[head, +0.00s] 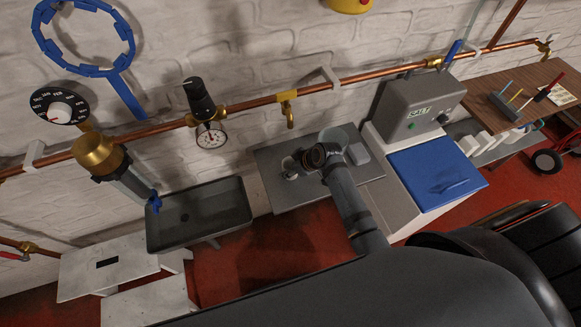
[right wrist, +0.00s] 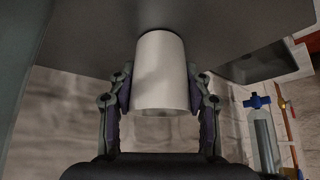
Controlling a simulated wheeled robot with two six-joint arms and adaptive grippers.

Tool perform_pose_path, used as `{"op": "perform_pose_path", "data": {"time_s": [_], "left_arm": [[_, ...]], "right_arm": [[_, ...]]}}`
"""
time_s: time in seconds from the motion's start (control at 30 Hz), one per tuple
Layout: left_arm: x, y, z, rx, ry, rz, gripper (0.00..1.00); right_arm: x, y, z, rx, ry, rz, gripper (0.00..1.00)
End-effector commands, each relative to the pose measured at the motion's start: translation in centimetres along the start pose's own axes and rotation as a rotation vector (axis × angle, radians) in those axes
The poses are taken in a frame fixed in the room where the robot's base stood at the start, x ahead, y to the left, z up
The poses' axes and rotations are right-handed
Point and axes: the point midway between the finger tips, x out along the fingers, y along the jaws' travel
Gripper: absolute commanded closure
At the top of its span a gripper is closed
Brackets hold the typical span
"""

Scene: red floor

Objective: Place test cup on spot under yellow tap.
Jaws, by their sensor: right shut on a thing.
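The white test cup (right wrist: 162,72) is between the two fingers of my right gripper (right wrist: 160,85), which is shut on its sides. In the right wrist view one end of the cup meets a dark grey surface (right wrist: 215,30); I cannot tell if it rests on it or is just off it. In the head view my right gripper (head: 291,165) is over the grey table (head: 283,201), and the cup is mostly hidden. The yellow tap (head: 289,110) hangs from the copper pipe, behind the gripper. The spot under it cannot be made out. My left gripper is out of view.
A grey sink (head: 215,222) stands left of the table. A grey SALT machine (head: 412,108) and a blue-lidded box (head: 438,176) stand to the right. The copper pipe (head: 245,105) with a gauge (head: 211,135) runs along the wall. The table's front left is bare.

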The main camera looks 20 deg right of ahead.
Motion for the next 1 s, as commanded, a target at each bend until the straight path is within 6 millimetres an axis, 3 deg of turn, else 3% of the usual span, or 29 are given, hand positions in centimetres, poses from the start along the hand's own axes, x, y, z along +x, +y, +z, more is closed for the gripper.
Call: {"op": "perform_pose_path", "data": {"time_s": [0.07,0.1,0.23,0.63,1.0], "left_arm": [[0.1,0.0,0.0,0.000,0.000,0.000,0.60],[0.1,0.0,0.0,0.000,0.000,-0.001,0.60],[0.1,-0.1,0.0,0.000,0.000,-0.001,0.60],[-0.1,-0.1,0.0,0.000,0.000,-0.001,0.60],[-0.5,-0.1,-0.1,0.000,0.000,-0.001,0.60]], "right_arm": [[0.2,0.0,0.2,0.000,-0.001,-0.001,0.72],[0.2,0.0,0.1,0.000,-0.001,-0.001,0.47],[0.2,0.0,0.1,0.000,0.000,0.000,0.29],[-0.6,0.1,0.0,-0.001,0.001,0.002,0.28],[-9.0,0.1,0.0,-0.004,-0.001,0.002,0.28]]}}
